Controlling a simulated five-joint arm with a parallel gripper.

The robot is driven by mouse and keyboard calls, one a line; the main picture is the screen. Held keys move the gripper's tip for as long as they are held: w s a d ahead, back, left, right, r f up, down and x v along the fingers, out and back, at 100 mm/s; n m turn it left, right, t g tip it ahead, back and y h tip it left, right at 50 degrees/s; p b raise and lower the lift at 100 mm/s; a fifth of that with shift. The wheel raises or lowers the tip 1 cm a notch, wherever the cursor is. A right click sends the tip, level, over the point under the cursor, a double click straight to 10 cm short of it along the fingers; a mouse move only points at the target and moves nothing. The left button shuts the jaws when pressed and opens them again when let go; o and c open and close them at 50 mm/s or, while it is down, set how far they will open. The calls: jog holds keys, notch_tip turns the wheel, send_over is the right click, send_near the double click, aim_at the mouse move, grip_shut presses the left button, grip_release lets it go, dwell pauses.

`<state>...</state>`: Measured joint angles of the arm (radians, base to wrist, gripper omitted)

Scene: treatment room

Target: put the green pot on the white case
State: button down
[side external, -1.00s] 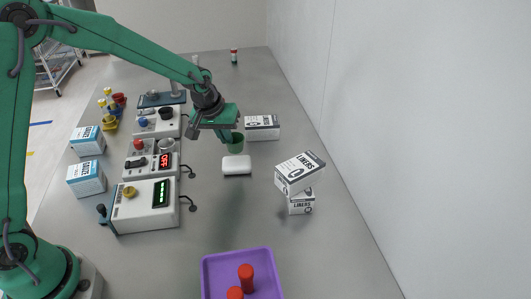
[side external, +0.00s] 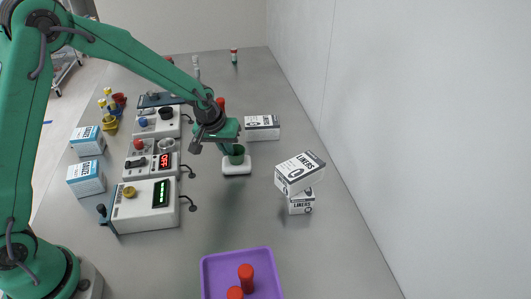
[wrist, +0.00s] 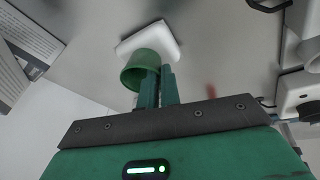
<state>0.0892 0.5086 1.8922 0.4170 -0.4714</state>
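The green pot (side external: 237,156) is upright over the white case (side external: 237,169), on it or just above it; I cannot tell whether they touch. My gripper (side external: 227,149) reaches down to the pot from the upper left, its fingers partly hidden. In the wrist view the fingers (wrist: 158,88) are close together at the rim of the pot (wrist: 139,73), shut on its wall. The white case (wrist: 158,41) shows beyond the pot there, partly covered by it.
A liners box (side external: 262,128) stands behind the case, and two stacked liners boxes (side external: 299,174) stand to its right. Instrument units (side external: 148,204) with hooked cables line the left. A purple tray (side external: 206,276) with red-topped items is in front. The grey table between is clear.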

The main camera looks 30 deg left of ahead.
jog(key=c, duration=1.6)
grip_release()
jog(key=v, duration=1.2)
jog(key=shift+r, duration=0.2)
